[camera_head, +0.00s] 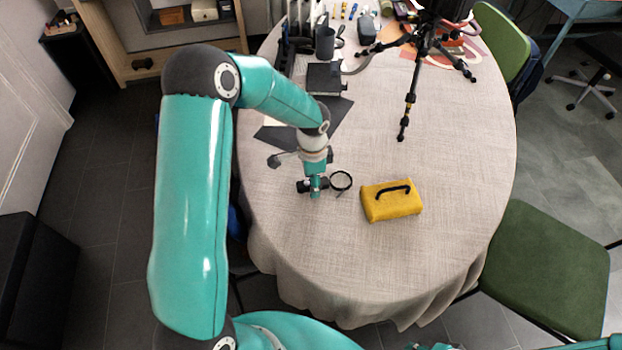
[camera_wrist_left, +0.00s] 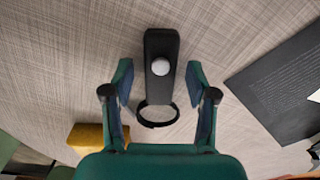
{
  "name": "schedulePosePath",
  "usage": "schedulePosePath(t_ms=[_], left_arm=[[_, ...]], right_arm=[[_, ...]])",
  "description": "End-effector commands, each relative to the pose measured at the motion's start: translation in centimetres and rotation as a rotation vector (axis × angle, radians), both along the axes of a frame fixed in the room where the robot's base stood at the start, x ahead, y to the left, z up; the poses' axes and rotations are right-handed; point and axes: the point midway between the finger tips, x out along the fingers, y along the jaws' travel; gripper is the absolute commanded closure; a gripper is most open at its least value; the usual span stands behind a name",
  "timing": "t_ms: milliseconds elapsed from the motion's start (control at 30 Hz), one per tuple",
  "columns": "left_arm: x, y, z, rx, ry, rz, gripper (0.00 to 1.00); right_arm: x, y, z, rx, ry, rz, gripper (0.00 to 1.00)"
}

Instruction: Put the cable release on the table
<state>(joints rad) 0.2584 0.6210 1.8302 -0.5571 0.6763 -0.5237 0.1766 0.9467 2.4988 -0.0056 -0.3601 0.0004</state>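The cable release (camera_wrist_left: 161,92) is a black slab with a round silver button, with a black loop at its lower end in the left wrist view. In the head view its loop (camera_head: 341,181) shows on the pale cloth of the table (camera_head: 455,190), while most of its body is hidden by my gripper. My left gripper (camera_head: 314,187) is above the table's left side, pointing down. In the left wrist view its two fingers (camera_wrist_left: 158,82) are spread on either side of the release, with a gap on each side.
A yellow case (camera_head: 391,205) with a black handle stands right of the left gripper. A black tripod (camera_head: 420,50) stands at the back. Dark sheets (camera_wrist_left: 280,85), a black cup (camera_head: 325,42) and small items lie at the back left. The right and front of the table are clear.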

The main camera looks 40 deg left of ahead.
Motion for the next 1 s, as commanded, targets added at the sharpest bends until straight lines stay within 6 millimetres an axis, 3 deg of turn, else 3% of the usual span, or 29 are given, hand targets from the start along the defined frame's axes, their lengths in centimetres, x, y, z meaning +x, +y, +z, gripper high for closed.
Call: schedulePosePath(t_ms=[267, 367, 800, 1000], left_arm=[[0.0, 0.0, 0.5, 0.0, -0.001, 0.001, 0.43], [0.1, 0.1, 1.5, 0.001, -0.003, 0.001, 0.43], [0.1, 0.1, 9.9, 0.001, -0.005, 0.001, 0.43], [0.0, 0.1, 11.9, 0.0, -0.001, 0.001, 0.43]], right_arm=[[0.0, 0.0, 0.2, 0.0, 0.0, 0.0, 0.62], [0.0, 0.0, 0.1, 0.0, 0.0, 0.0, 0.62], [0.0, 0.0, 0.0, 0.0, 0.0, 0.0, 0.62], [0.0, 0.0, 0.0, 0.0, 0.0, 0.0, 0.62]])
